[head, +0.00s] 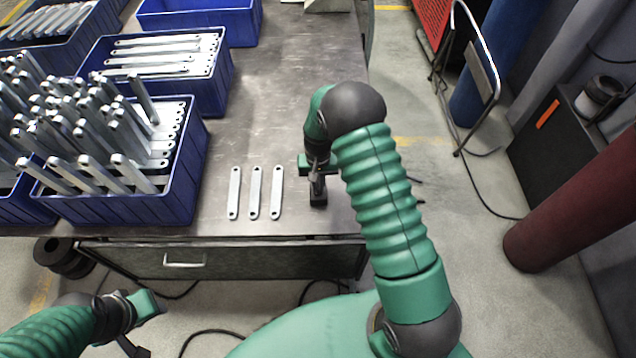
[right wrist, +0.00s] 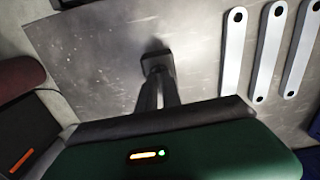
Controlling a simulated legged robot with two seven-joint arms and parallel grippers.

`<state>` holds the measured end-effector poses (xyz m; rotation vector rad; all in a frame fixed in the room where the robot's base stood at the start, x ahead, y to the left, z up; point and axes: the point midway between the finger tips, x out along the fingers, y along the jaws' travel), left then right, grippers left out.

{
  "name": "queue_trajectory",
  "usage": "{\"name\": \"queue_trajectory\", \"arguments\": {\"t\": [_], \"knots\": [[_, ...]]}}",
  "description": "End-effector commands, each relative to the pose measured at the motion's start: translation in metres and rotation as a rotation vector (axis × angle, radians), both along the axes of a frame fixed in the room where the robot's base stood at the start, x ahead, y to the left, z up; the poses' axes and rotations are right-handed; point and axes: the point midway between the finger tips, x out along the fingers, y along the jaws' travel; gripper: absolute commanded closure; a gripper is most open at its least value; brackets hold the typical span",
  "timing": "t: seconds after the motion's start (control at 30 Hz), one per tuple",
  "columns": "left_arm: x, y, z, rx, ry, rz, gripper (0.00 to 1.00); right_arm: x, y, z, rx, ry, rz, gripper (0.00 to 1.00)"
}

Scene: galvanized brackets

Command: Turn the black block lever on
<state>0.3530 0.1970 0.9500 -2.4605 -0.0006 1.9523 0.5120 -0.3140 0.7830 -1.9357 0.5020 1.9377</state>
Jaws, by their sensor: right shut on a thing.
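The black block lever (head: 318,199) stands near the front right part of the metal table. My right gripper (head: 317,181) points down over it and is shut on it. In the right wrist view the black block (right wrist: 157,62) shows between the tips of my right gripper (right wrist: 157,76). The fingers hide part of the lever, and its on or off position cannot be read. My left gripper (head: 140,322) is low at the left, in front of the table and away from the lever. Its fingers are too unclear to judge.
Three flat galvanized brackets (head: 255,192) lie in a row left of the lever. Blue crates (head: 190,205) full of brackets fill the table's left side. The metal table (head: 275,100) has bare room behind the brackets. A drawer handle (head: 184,262) is on its front.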

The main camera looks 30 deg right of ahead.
Motion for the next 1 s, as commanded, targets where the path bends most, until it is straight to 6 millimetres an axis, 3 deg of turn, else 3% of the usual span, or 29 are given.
{"name": "queue_trajectory", "arguments": {"t": [0.03, 0.2, 0.57, 0.67, 1.0], "knots": [[0.0, 0.0, 0.0, 0.0, 0.0, 0.0, 0.64, 0.0, 0.0, 0.0, 0.0, 0.0, 0.0, 0.9], [0.0, 0.0, 0.0, 0.0, 0.0, 0.0, 0.64, 0.0, 0.0, 0.0, 0.0, 0.0, 0.001, 0.69], [0.0, 0.0, 0.0, 0.0, 0.0, 0.0, 0.64, 0.001, 0.0, 0.007, 0.0, -0.001, 0.001, 0.69], [0.0, 0.0, 0.0, 0.0, 0.0, 0.0, 0.64, 0.002, 0.0, 0.024, 0.0, -0.004, 0.001, 0.69], [0.0, 0.0, 0.001, 0.0, 0.0, 0.0, 0.64, 0.002, 0.0, 0.121, -0.001, -0.005, 0.001, 0.69]]}}
